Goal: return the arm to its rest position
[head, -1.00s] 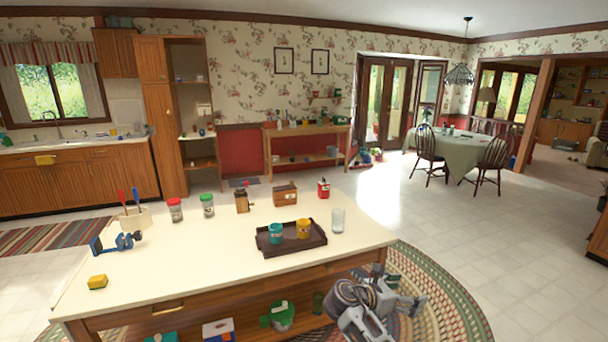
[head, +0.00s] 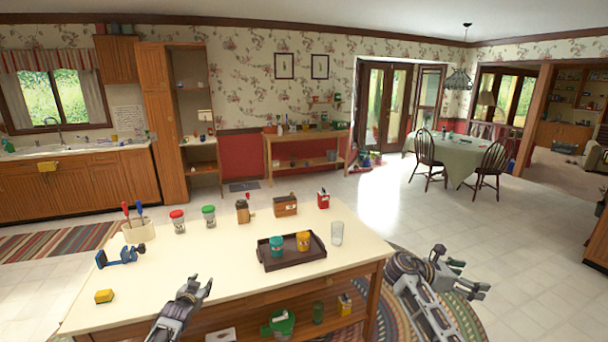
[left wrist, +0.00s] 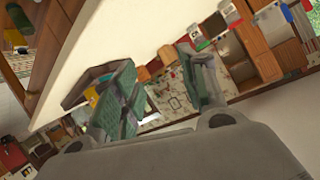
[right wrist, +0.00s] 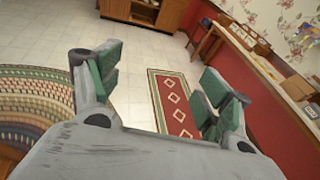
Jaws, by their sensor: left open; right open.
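My left gripper (head: 197,288) is open and empty over the front edge of the kitchen island, left of its middle. Its two spread fingers also show in the left wrist view (left wrist: 160,85), with the island top and its objects behind them. My right gripper (head: 472,284) is open and empty, out to the right of the island above the braided rug. In the right wrist view (right wrist: 162,95) its fingers stand apart with only floor and a red rug between them.
Open floor (head: 420,220) lies to the right, before the dining table (head: 455,155).

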